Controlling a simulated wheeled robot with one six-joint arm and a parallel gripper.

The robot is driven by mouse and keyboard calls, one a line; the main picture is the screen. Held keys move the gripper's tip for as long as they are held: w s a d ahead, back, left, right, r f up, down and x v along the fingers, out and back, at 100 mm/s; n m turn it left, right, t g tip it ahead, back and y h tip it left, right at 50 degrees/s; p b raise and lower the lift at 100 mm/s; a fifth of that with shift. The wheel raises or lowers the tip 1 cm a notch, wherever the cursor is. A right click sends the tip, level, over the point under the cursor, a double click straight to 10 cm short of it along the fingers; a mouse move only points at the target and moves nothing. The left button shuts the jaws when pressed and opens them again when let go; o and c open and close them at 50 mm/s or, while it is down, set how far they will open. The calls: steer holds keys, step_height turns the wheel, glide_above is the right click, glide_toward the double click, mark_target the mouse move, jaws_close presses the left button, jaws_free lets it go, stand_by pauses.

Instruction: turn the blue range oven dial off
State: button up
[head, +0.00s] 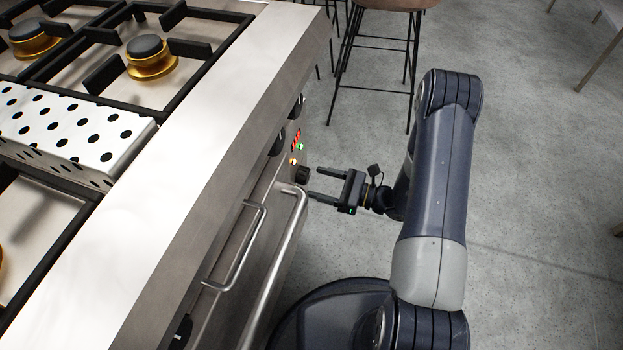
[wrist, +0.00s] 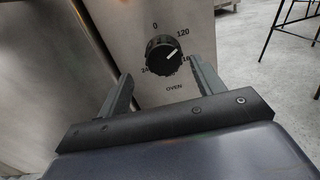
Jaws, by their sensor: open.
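The oven dial (wrist: 167,57) is a black round knob on the steel range front, with "OVEN" printed below it and a 0 above it. Its white pointer mark points up and right, away from the 0 and below the 120. In the head view the dial (head: 302,175) sits on the front panel, just left of my gripper. My gripper (head: 313,181) is open and level in front of the panel. In the wrist view its two fingers lie to the left and right of the dial. I cannot tell whether they touch it.
The steel range (head: 215,130) fills the left, with burners and a dotted white box (head: 75,132) on top. A bar handle (head: 280,255) juts out below the dial. Lit indicators (head: 296,146) and other knobs sit above. A stool (head: 385,50) stands behind; grey floor is open at right.

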mark_target(303, 176)
steer(key=shift+w+x, duration=0.15)
steer(key=shift+x, duration=0.8)
steer(key=shift+w+x, duration=0.15)
steer(key=shift+x, duration=0.8)
steer(key=shift+d+r, duration=0.1)
steer(key=shift+d, duration=0.05)
steer(key=shift+c, duration=0.3)
steer(key=c, duration=0.9)
